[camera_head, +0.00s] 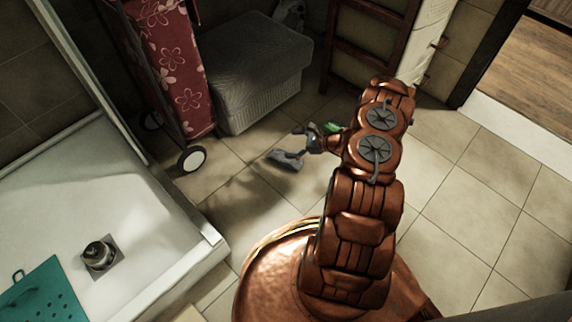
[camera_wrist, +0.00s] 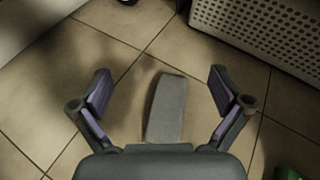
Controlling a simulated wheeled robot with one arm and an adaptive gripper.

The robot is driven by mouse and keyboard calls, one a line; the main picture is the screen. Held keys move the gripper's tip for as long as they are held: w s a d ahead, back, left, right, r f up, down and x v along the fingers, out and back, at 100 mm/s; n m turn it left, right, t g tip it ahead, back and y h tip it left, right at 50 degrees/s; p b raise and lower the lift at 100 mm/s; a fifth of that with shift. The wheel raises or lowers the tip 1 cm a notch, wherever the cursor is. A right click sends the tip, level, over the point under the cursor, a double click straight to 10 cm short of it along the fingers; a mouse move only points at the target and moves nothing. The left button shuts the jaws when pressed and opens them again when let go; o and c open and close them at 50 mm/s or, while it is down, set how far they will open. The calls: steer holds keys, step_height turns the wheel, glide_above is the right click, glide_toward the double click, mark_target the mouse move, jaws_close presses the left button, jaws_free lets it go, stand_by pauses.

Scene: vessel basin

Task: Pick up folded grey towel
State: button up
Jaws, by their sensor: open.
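The folded grey towel (camera_wrist: 167,108) is a narrow grey block on the tiled floor. In the wrist view it shows between my two fingers, with floor visible on both sides of it. Its near end meets the edge of my gripper's palm in the picture. My gripper (camera_wrist: 160,75) is open and empty, its fingers spread wide to the left and right of the towel. In the head view the towel (camera_head: 287,161) is a small grey shape just below and left of my gripper (camera_head: 304,143). The height between gripper and towel is hard to tell.
A grey lidded laundry basket (camera_head: 250,75) stands behind the towel, and its perforated side (camera_wrist: 265,32) shows in the wrist view. A red flowered wheeled cart (camera_head: 180,70) is to its left. A white shower tray (camera_head: 150,215) is at left. Floor at right is clear.

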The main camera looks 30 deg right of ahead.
mark_target(300, 162)
steer(key=s+d+f+m+b, duration=0.1)
steer(key=f, duration=0.3)
steer(key=s+d+f+m+t+h+b, duration=0.1)
steer(key=d+f, duration=0.1)
steer(key=f, duration=0.2)
steer(key=s+d+f+m+h+b, duration=0.1)
steer(key=f, duration=0.3)
steer(key=shift+s+d, duration=0.15)
steer(key=shift+d, duration=0.1)
steer(key=shift+f, duration=0.25)
steer(key=shift+b+x, duration=0.5)
steer(key=shift+x, duration=0.4)
steer(key=shift+w+r+b+x, duration=0.1)
steer(key=shift+r+b+x, duration=0.1)
steer(key=shift+b+x, duration=0.6)
steer(key=shift+w+r+b+x, duration=0.15)
steer(key=shift+b+x, duration=0.25)
steer(key=shift+x, duration=0.7)
steer(key=shift+r+b+x, duration=0.25)
steer(key=shift+b+x, duration=0.35)
steer(key=shift+x, duration=0.35)
steer(key=shift+a, duration=0.1)
steer(key=c, duration=1.2)
steer(key=shift+r, duration=0.1)
